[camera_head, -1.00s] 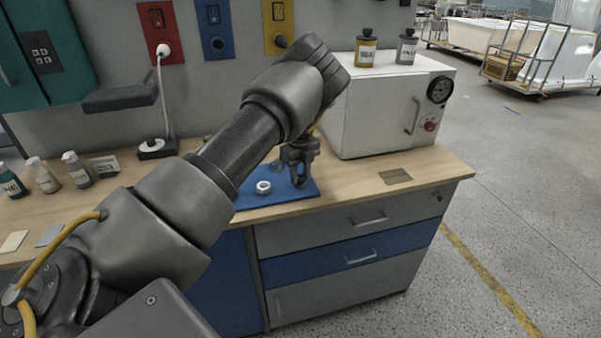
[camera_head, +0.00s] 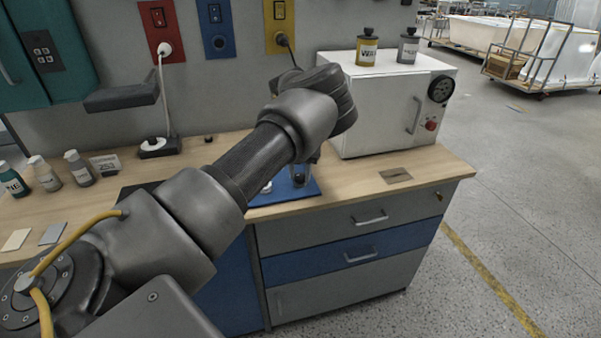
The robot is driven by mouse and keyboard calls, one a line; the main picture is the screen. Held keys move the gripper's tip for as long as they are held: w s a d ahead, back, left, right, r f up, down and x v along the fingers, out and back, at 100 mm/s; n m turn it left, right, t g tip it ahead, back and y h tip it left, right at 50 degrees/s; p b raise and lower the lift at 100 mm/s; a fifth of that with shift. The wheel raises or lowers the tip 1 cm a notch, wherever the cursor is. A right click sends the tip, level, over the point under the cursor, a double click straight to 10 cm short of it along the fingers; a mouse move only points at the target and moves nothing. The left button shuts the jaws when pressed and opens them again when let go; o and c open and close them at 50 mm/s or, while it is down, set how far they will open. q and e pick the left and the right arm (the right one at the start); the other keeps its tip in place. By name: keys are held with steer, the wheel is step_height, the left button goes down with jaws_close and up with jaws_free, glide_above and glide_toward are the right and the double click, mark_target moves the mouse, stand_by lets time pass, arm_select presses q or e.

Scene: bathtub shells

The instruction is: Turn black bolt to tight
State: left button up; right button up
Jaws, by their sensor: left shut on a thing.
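My left arm reaches in from the left over the workbench, and its wrist hides much of the hand. My left gripper (camera_head: 300,177) points down over the blue mat (camera_head: 283,197) and is shut on a small dark thing between its fingertips, which looks like the black bolt (camera_head: 299,181). The bolt's thread and how far it sits in are too small to see. A white ring-like part (camera_head: 266,188) lies on the mat just left of the gripper, partly hidden by my forearm. My right gripper is not in view.
A white oven-like box (camera_head: 385,112) with two bottles on top stands close to the right of my wrist. Several bottles (camera_head: 78,168) and a black socket block (camera_head: 159,147) stand at the left. The wooden bench top (camera_head: 428,160) is mostly clear at the right front.

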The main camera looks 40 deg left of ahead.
mark_target(299, 175)
arm_select(q)
steer(key=m, duration=0.4)
steer(key=shift+a+m, duration=0.1)
steer(key=shift+m, duration=0.2)
steer(key=m, duration=0.2)
steer(key=shift+m+p, duration=0.35)
steer(key=shift+m, duration=0.05)
steer(key=m+p, duration=0.1)
steer(key=m, duration=0.2)
steer(key=shift+r+p, duration=0.1)
steer(key=shift+p, duration=0.3)
steer(key=shift+a+m+p, duration=0.15)
steer(key=shift+m+p, duration=0.85)
steer(key=shift+m, duration=1.1)
steer(key=o, duration=1)
steer(key=shift+c, duration=0.2)
step_height(299, 175, up, 11)
steer(key=shift+f+b, duration=0.2)
steer(key=shift+b, duration=0.25)
